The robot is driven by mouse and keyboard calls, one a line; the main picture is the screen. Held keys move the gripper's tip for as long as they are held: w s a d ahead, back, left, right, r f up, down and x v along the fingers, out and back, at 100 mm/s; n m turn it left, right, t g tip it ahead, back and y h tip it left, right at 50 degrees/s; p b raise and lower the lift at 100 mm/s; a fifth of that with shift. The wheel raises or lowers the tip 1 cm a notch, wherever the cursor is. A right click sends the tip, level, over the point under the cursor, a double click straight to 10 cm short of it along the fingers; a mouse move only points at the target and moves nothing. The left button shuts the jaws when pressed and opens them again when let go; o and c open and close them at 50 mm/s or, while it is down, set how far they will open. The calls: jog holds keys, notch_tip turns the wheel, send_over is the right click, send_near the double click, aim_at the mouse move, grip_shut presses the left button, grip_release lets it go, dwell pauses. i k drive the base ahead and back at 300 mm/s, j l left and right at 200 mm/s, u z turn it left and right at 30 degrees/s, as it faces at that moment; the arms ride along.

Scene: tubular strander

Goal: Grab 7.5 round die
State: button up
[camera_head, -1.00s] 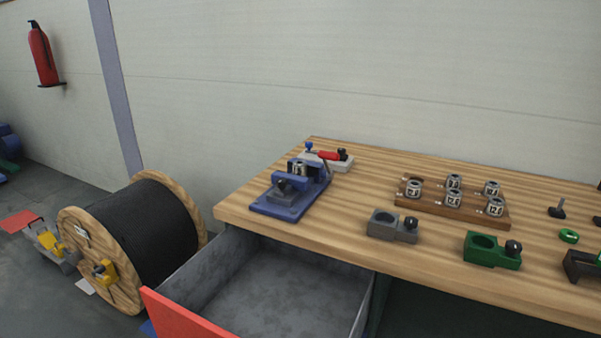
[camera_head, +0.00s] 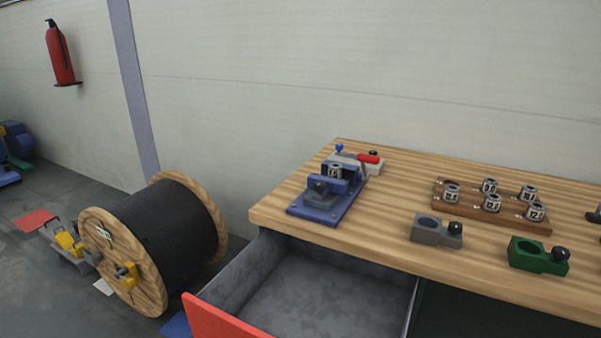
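Several small round grey dies with black-and-white number labels stand in a wooden rack (camera_head: 470,211) on the workbench. One rack die (camera_head: 536,211) seems to read 12 and another (camera_head: 489,186) seems to read 10; the other rack labels are too small to read surely. One more round die (camera_head: 336,171) sits in the blue clamp fixture (camera_head: 325,206) at the bench's left end. Its label looks like 7.5, but it is too blurred to be certain. My gripper is not in view.
The wooden bench (camera_head: 400,180) has an open grey drawer (camera_head: 320,295) with a red front (camera_head: 218,320) jutting out below. A grey holder (camera_head: 436,231) and a green holder (camera_head: 538,255) lie near the front edge. A large cable reel (camera_head: 150,245) stands on the floor at left.

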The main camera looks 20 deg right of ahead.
aim_at(336, 170)
jog(key=i+j+u, duration=0.75)
jog(key=i+j, duration=0.2)
jog(key=i, duration=0.3)
jog(key=i+j, duration=0.15)
jog(key=i, duration=0.3)
jog(key=i+z, duration=0.2)
jog(key=z, duration=0.2)
jog(key=i+z, duration=0.15)
jog(key=z, duration=0.3)
jog(key=i+j+z, duration=0.1)
jog(key=z, duration=0.3)
jog(key=i+z, duration=0.15)
jog(key=z, duration=0.3)
jog(key=i+j+z, duration=0.15)
jog(key=z, duration=0.25)
jog(key=i+j+z, duration=0.1)
jog(key=z, duration=0.35)
